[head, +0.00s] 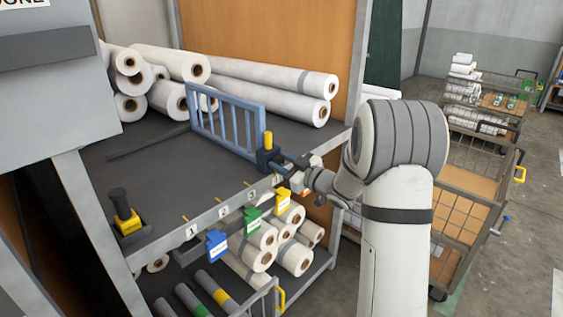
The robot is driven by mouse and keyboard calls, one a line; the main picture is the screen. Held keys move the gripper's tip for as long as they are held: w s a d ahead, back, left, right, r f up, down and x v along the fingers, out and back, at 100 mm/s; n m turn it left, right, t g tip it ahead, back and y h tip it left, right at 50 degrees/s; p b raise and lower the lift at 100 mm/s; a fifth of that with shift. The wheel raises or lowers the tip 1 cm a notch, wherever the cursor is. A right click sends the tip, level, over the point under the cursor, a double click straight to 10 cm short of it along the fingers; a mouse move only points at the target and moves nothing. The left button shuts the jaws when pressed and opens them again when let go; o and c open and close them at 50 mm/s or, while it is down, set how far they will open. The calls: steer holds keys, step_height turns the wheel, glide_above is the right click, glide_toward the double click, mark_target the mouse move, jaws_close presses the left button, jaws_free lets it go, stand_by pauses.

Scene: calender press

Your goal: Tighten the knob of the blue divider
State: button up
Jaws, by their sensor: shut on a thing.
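The blue divider (228,118), a barred blue frame, stands upright on the dark shelf top. At its near right end is a dark clamp block (266,159) with a yellow upright cylinder (268,139) on top. My gripper (283,166) reaches in from the right at the shelf's front edge, against the near side of this block. Its jaws are shut on the divider's knob, which is mostly hidden between the fingers.
White rolls (262,73) lie behind the divider. A yellow and black fitting (126,212) stands at the shelf's left. Blue (217,244), green (252,222) and yellow (282,200) tags hang along the front edge. A wire cart (478,190) stands at right.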

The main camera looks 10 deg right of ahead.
steer(key=shift+f, duration=0.15)
steer(key=o, duration=1)
steer(key=shift+c, duration=0.2)
steer(key=shift+s+d, duration=0.1)
steer(key=v, duration=0.7)
steer(key=shift+s+d, duration=0.2)
steer(key=shift+s, duration=0.1)
